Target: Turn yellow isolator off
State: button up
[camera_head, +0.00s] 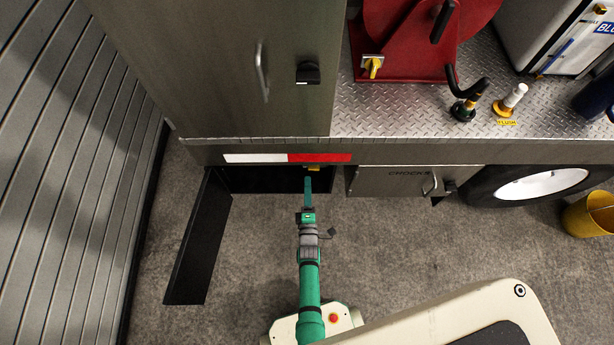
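A small yellow part (313,168) shows at the top of an open dark compartment (265,180) under the truck deck; it may be the yellow isolator, but it is mostly hidden and its setting cannot be read. My gripper (308,186) reaches up into the compartment opening, with its tip just below or at the yellow part. I cannot tell whether they touch, or whether the fingers are open or shut. Another yellow handle (374,66) sits on a plate at the base of the red reel on the deck.
The compartment's black door (198,240) hangs open at the left. A closed box marked CHOCKS (393,181) is right of the opening, then a wheel (540,184) and a yellow bucket (590,214). A slatted wall (65,150) bounds the left. Floor between door and arm is clear.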

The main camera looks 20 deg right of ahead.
jog(key=shift+d+v, duration=0.2)
jog(key=shift+v, duration=2.4)
jog(key=s+a+r+m+y, duration=0.1)
jog(key=s+a+r+m, duration=0.35)
jog(key=s, duration=0.25)
jog(key=s+a+r+m+y, duration=0.1)
jog(key=s+a+r+m, duration=0.3)
jog(key=s, duration=0.4)
jog(key=s+a+r+m+g+y, duration=0.1)
jog(key=s+r+m, duration=0.2)
jog(key=r, duration=0.8)
jog(key=s+a+r+m+g+y, duration=0.1)
jog(key=s+a+r+m, duration=0.1)
jog(key=s+r, duration=0.5)
notch_tip(320, 180, up, 5)
jog(key=shift+s+a+f+m+y, duration=0.3)
jog(key=shift+a+m+y, duration=0.1)
jog(key=shift+m, duration=0.45)
jog(key=shift+d, duration=0.1)
